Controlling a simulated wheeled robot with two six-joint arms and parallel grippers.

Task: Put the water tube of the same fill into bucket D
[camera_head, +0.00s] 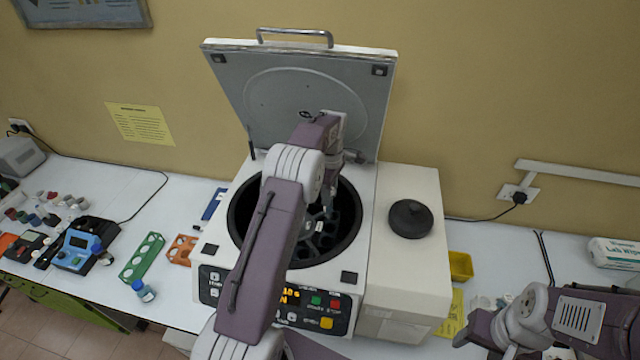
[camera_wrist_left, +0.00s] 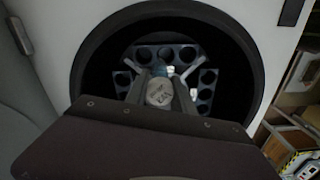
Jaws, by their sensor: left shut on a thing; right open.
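The centrifuge (camera_head: 215,262) stands open, and its dark round bowl (camera_head: 236,215) holds a rotor with grey buckets (camera_head: 327,240). In the left wrist view several buckets with round holes show, one at the back (camera_wrist_left: 188,53). I cannot read which one is bucket D. My left gripper (camera_wrist_left: 160,78) is over the bowl, shut on a tube whose pale cap (camera_wrist_left: 159,93) has dark writing. The tube's body and its fill are mostly hidden. My right gripper (camera_head: 464,338) is low at the right, away from the centrifuge, open and partly hidden by its arm.
The raised lid (camera_head: 240,80) stands behind my left arm. Left on the bench are a green rack (camera_head: 141,257), an orange rack (camera_head: 181,250), a blue-capped bottle (camera_head: 143,290) and a blue device (camera_head: 80,250). A black round knob (camera_head: 410,218) and a yellow tray (camera_head: 460,266) are at the right.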

